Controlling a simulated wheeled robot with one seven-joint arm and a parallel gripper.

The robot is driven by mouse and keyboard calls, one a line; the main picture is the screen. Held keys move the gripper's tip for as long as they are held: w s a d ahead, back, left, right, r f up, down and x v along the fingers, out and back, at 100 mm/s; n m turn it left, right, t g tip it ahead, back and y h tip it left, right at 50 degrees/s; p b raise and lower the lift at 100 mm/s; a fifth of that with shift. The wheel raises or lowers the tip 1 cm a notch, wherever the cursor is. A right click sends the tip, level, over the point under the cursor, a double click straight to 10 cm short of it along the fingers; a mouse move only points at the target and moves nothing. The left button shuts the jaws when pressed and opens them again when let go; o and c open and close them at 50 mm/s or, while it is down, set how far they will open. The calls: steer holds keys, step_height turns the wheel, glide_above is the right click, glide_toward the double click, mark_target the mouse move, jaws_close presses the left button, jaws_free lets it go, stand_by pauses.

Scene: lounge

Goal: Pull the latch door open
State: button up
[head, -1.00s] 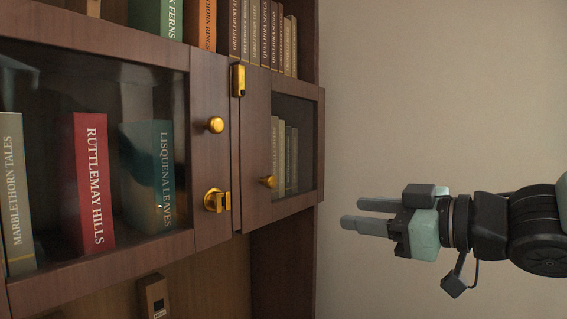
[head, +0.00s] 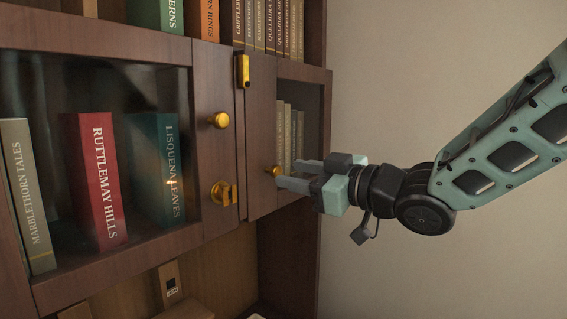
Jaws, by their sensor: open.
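The cabinet has a wide glass-paned wooden door on the left (head: 211,150) with a round brass knob (head: 219,120) and a brass latch (head: 223,194) below it. A narrower glass-paned door (head: 262,140) stands to its right, with its own small brass knob (head: 273,170). Both doors look shut. My gripper (head: 287,173) is open, its two fingers pointing left at the narrow door. The fingertips are close to the small knob, just right of it; I cannot tell whether they touch it. The gripper is apart from the left door's knob and latch.
Another brass fitting (head: 242,70) sits high near the seam between the doors. Books stand behind the glass, including a red one (head: 97,180), and along the shelf above. A small box (head: 169,283) is below the doors. A bare wall (head: 400,70) is on the right.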

mark_target(279, 171)
steer(key=shift+p+x, duration=0.45)
steer(key=shift+x, duration=1.35)
